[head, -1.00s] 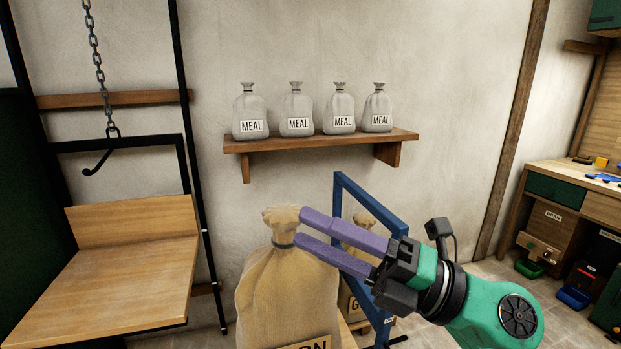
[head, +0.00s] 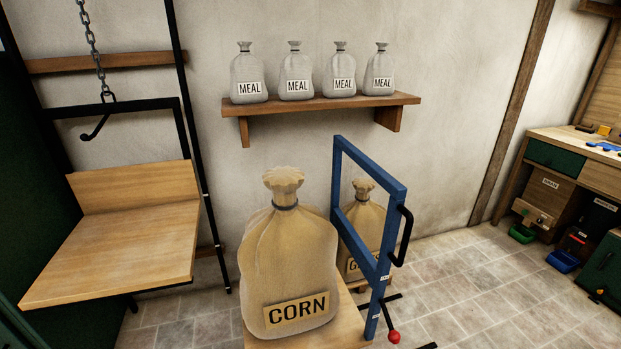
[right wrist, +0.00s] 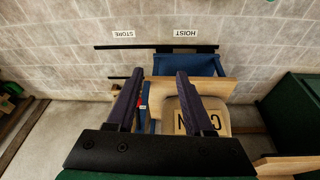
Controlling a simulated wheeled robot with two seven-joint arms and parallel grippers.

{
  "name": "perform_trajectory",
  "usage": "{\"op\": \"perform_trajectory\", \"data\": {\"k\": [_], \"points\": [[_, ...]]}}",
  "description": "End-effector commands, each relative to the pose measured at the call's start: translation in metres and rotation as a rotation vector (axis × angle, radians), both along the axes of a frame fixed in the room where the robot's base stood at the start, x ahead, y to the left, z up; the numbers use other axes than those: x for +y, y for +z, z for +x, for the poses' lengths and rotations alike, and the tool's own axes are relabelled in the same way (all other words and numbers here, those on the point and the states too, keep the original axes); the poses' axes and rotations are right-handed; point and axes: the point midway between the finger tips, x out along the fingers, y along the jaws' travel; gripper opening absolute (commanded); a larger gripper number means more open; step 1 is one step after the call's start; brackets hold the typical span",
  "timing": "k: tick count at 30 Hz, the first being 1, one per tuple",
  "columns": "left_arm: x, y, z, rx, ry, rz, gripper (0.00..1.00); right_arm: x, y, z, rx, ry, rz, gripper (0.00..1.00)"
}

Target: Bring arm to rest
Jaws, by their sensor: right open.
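My right gripper (right wrist: 160,74) shows only in the right wrist view. Its two purple fingers are apart with nothing held between them. A tan sack labelled CORN (head: 288,250) stands upright on a wooden surface (head: 350,325) in the head view, tied at the neck. In the right wrist view the sack (right wrist: 212,122) shows beyond the fingers, partly hidden by one of them. My left gripper is in neither view.
A blue frame (head: 345,160) with a black handle stands right beside the corn sack; another sack (head: 366,225) is behind it. A wall shelf (head: 320,103) holds several MEAL sacks. A wooden platform (head: 110,255) and hook (head: 95,130) are left. Floor at right is open.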

Motion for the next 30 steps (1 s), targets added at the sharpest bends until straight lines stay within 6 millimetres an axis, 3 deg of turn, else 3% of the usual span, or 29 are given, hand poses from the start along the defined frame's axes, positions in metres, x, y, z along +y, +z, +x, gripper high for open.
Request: {"op": "perform_trajectory", "data": {"k": [5, 11, 14, 18, 21, 24, 30], "points": [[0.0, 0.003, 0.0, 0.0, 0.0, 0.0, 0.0, 0.001, -0.075, 0.007, 0.036, 0.004, -0.007, 0.52], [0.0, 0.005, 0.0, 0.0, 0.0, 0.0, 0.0, -0.001, -0.177, -0.014, 0.084, 0.014, -0.011, 0.52], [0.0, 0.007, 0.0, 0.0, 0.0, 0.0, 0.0, -0.005, -0.238, -0.046, 0.119, 0.02, -0.016, 0.52], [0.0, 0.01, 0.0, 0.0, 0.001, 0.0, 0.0, -0.017, -0.307, -0.114, 0.164, 0.032, -0.023, 0.52], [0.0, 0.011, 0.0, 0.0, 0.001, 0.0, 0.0, -0.025, -0.332, -0.159, 0.187, 0.037, -0.027, 0.52], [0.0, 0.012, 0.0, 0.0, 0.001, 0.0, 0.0, -0.031, -0.342, -0.185, 0.198, 0.041, -0.029, 0.52], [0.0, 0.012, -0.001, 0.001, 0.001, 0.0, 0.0, -0.032, -0.345, -0.193, 0.199, 0.043, -0.029, 0.52]]}}
